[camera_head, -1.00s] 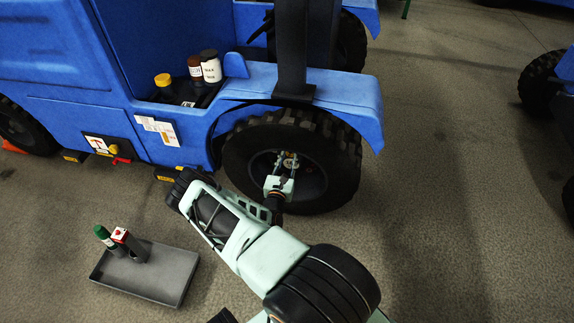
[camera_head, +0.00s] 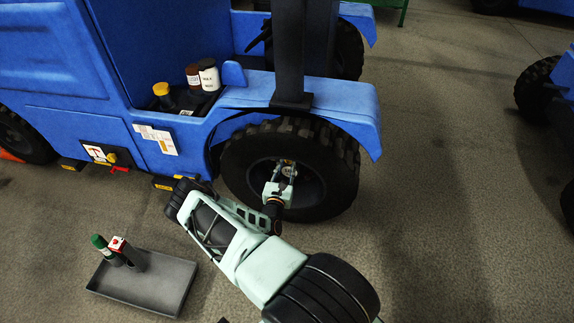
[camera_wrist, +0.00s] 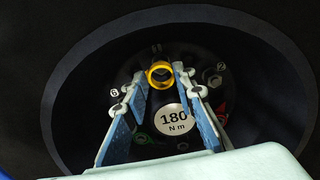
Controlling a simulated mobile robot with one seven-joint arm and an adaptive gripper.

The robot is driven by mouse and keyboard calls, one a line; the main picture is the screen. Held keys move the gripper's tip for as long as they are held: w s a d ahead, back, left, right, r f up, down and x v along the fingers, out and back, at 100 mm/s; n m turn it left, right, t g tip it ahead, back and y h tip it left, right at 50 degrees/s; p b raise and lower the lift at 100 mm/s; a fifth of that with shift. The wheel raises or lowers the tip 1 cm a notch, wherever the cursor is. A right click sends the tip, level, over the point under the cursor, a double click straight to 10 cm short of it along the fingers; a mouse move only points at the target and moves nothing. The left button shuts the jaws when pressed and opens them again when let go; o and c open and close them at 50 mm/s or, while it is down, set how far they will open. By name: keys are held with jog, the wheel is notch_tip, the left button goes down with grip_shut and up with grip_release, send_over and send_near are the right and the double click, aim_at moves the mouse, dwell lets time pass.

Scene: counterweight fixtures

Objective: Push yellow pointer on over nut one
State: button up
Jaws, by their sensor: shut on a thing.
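The yellow pointer (camera_wrist: 160,74) shows in the wrist view as a shiny ring between my fingertips, at the top of the wheel hub. My gripper (camera_wrist: 162,72) is shut on it, one finger on each side. A small mark just above the ring looks like the numeral one. Nut one is not clearly visible; the ring covers that spot, and I cannot tell how far the ring sits over it. In the head view my gripper (camera_head: 286,166) reaches into the hub of the black wheel (camera_head: 245,185) on the blue vehicle.
A red pointer (camera_wrist: 222,116) and a green pointer (camera_wrist: 141,137) sit lower on the hub, around a "180 N m" label (camera_wrist: 173,117). A grey tray (camera_head: 165,282) with a green-capped bottle (camera_head: 104,248) lies on the floor at left.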

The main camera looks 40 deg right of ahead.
jog(key=shift+b+x, duration=0.55)
jog(key=shift+x, duration=1.45)
dwell(1.4)
jog(key=o, duration=0.9)
jog(key=shift+o, duration=0.2)
jog(key=shift+a, duration=0.1)
jog(key=p+v, duration=0.4)
jog(key=v, duration=0.5)
